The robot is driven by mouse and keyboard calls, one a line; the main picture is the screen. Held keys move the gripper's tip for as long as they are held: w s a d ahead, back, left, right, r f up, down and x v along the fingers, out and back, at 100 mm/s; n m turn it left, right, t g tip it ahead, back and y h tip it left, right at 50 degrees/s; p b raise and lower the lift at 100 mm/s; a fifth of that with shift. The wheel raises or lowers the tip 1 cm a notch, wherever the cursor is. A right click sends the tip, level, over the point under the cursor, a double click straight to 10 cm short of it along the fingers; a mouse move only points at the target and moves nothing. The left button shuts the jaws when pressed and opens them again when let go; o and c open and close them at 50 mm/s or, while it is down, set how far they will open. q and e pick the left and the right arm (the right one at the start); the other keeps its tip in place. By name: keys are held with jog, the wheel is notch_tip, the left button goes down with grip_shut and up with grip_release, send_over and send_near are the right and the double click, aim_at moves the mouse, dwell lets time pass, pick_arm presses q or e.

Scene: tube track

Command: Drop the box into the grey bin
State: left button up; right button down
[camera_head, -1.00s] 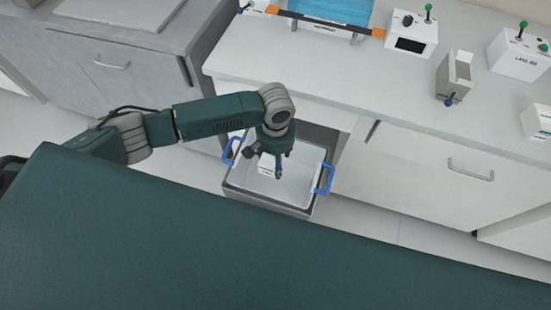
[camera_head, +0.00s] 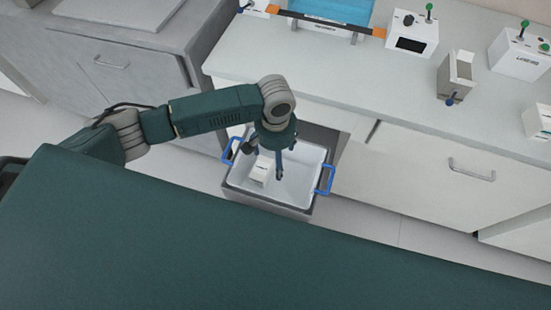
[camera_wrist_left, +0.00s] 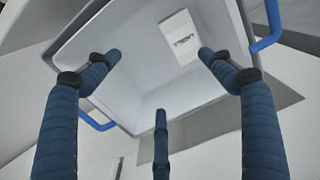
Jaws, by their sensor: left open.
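The small white box (camera_head: 259,172) lies inside the grey bin (camera_head: 265,208), toward its left side in the head view. The bin has a pale inside and blue handles. In the left wrist view the box (camera_wrist_left: 181,37) rests at the bottom of the bin (camera_wrist_left: 95,45), with a dark printed mark on one face. My left gripper (camera_head: 268,163) is above the bin, its fingers spread and empty. In the left wrist view the fingers (camera_wrist_left: 160,75) are apart from the box. My right gripper is not in view.
The bin stands on the floor before a white counter (camera_head: 300,75) with drawers. On the counter are a blue-topped tray (camera_head: 330,10), a white device with a dark screen (camera_head: 412,36) and a beige holder (camera_head: 455,72). A grey cabinet (camera_head: 120,60) stands at the left.

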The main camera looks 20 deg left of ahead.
pick_arm(q)
notch_tip(320, 180, up, 9)
jog(key=shift+r, duration=0.2)
jog(key=shift+s, duration=0.1)
dwell(0.5)
